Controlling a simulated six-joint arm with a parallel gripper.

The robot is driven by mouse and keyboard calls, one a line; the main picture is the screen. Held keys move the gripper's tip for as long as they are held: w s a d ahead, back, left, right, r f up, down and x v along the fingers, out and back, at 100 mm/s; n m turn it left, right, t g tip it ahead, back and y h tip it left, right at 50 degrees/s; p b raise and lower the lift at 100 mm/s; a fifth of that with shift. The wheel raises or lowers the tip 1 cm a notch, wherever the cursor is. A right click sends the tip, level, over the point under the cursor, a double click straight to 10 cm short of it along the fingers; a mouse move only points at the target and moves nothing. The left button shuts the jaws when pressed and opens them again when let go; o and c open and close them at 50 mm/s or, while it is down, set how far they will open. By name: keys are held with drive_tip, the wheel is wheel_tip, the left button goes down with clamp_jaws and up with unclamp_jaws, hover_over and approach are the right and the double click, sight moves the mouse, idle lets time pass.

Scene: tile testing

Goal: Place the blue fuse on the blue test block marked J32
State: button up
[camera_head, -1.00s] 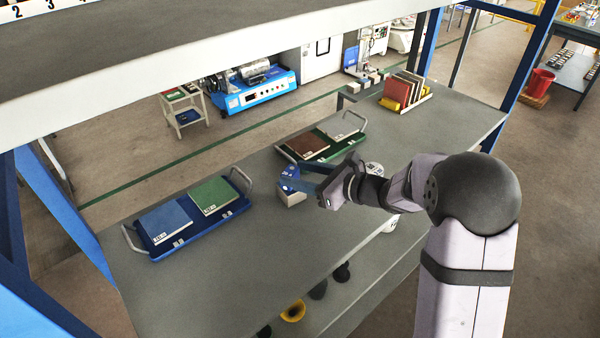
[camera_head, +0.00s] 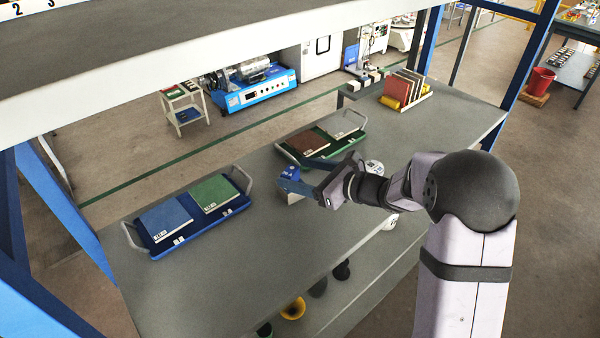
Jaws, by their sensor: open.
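My gripper (camera_head: 293,172) is open, its two blue-grey fingers reaching left over a small pale box with a blue top (camera_head: 290,174) near the middle of the table. The fingers hide part of this box; I cannot tell whether they touch it. No separate blue fuse can be made out. A blue tile-shaped block (camera_head: 166,218) lies at the left in a blue tray (camera_head: 205,228), beside a green block (camera_head: 213,193). Both carry small white labels, too small to read, so I cannot tell which thing is marked J32.
A green tray (camera_head: 322,163) with a brown block (camera_head: 308,143) and a pale one lies behind my gripper. A rack of upright tiles (camera_head: 405,90) stands at the far right. A shelf edge (camera_head: 200,68) crosses above. The table's front middle (camera_head: 265,255) is clear.

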drive_tip(key=shift+s+d+r+b, duration=0.1)
drive_tip(key=shift+s+d+b, duration=0.05)
drive_tip(key=shift+d+b, duration=0.2)
drive_tip(key=b+v, duration=0.2)
drive_tip(key=v, duration=0.9)
drive_tip(key=shift+b, duration=0.35)
drive_tip(key=shift+r, duration=0.1)
